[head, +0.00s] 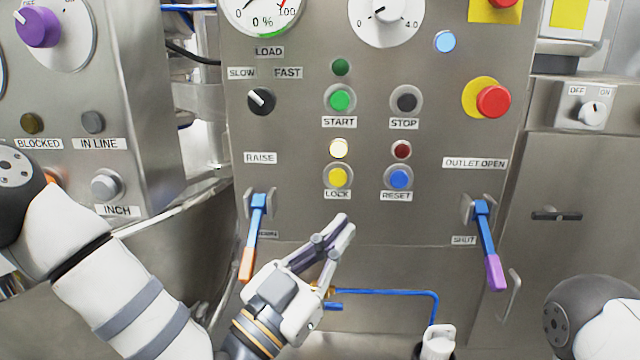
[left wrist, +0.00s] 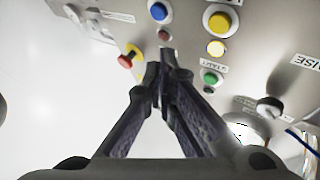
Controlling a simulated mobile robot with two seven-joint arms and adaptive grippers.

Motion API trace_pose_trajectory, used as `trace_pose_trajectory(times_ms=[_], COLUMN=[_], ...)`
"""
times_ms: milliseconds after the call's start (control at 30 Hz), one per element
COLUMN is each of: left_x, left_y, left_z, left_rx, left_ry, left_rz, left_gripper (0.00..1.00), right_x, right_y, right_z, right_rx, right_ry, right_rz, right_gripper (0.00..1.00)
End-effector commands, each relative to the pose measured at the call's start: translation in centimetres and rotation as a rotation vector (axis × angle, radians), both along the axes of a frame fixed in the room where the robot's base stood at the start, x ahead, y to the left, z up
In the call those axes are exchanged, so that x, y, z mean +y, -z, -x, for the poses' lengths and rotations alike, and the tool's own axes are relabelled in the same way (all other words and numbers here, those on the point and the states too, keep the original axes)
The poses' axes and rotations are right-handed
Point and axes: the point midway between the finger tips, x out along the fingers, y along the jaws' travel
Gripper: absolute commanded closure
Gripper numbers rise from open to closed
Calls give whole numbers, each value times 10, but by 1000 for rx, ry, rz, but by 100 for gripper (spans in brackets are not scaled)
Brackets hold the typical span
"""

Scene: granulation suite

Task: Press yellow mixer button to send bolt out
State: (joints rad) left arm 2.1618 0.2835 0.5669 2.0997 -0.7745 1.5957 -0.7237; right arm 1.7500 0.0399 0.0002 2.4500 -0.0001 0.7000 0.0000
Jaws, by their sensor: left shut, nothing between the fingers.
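The yellow button (head: 338,177) is on the steel panel, above the LOCK label and below a lit pale-yellow lamp (head: 338,148). The button also shows in the left wrist view (left wrist: 220,18), with the lamp (left wrist: 216,48) beside it. My left gripper (head: 345,224) is shut and empty. In the head view its fingertips appear just below the LOCK label; contact with the panel cannot be told. In the left wrist view the shut fingertips (left wrist: 160,62) lie left of the yellow button. No bolt can be made out. My right gripper is not in view.
The blue RESET button (head: 401,178) is right of the yellow one. The green START button (head: 341,99) is above. Lever handles stick out at left (head: 256,225) and right (head: 485,235). A red emergency-stop button (head: 493,101) is at the right. A blue pipe (head: 390,292) runs below.

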Motion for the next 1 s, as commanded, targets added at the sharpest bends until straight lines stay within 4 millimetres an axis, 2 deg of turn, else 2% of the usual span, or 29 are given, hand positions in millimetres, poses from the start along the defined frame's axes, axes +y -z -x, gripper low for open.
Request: trace_pose_trajectory(times_ms=[100,200,567,667,1000], left_x=[2,3,3,3,3], left_y=[-24,-34,-34,-31,-27], left_z=[-1,-1,-2,-10,-60], left_rx=[-82,-115,-117,-113,-109], left_ry=[-12,-17,-18,-18,-20], left_rz=[27,37,39,39,38], left_gripper=[100,100,100,100,100], right_x=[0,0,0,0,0], right_y=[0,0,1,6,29], right_z=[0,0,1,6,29], right_rx=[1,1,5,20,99], right_ry=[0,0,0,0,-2], right_rz=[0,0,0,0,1], right_gripper=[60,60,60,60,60])
